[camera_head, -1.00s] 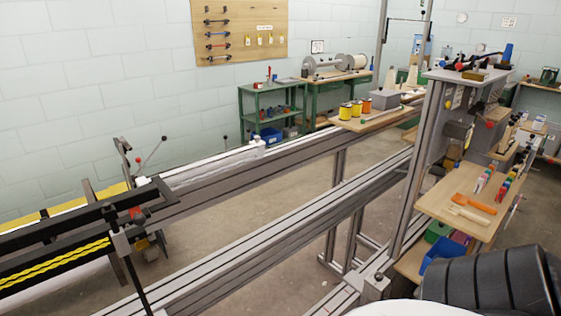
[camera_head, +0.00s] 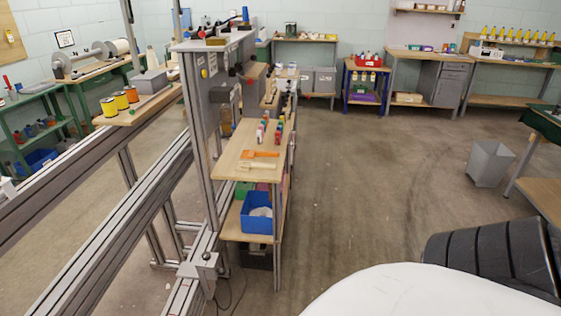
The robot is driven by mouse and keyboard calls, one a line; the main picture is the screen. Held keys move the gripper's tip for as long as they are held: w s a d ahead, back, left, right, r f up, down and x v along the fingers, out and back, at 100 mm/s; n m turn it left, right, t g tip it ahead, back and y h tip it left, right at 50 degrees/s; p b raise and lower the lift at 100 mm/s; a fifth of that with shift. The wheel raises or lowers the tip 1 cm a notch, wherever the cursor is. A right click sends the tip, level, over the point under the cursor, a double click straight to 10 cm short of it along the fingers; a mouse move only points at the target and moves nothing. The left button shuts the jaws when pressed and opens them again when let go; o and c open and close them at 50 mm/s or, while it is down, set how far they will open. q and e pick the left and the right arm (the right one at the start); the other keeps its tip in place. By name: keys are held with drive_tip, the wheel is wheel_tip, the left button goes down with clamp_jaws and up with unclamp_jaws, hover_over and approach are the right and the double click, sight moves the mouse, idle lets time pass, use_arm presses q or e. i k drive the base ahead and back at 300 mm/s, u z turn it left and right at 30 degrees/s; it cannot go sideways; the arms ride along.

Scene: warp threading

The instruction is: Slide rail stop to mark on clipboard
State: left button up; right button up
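Neither of my grippers is in view. Two long grey metal rails of a machine frame run from the lower left toward an upright post: a far rail (camera_head: 62,180) and a near rail (camera_head: 110,226). A small grey block (camera_head: 204,262) sits at the frame corner near the post's foot; I cannot tell whether it is the rail stop. I cannot make out a clipboard or a mark.
A wooden shelf (camera_head: 236,164) beside the post holds an orange tool (camera_head: 260,154) and small coloured items. A blue bin (camera_head: 256,214) stands below it. A grey waste bin (camera_head: 490,163) stands at right. The concrete floor (camera_head: 370,180) between is clear.

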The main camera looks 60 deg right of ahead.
sight(202, 270)
drive_tip(key=z, duration=2.35)
drive_tip(key=i, duration=0.65)
drive_tip(key=u, duration=2.55)
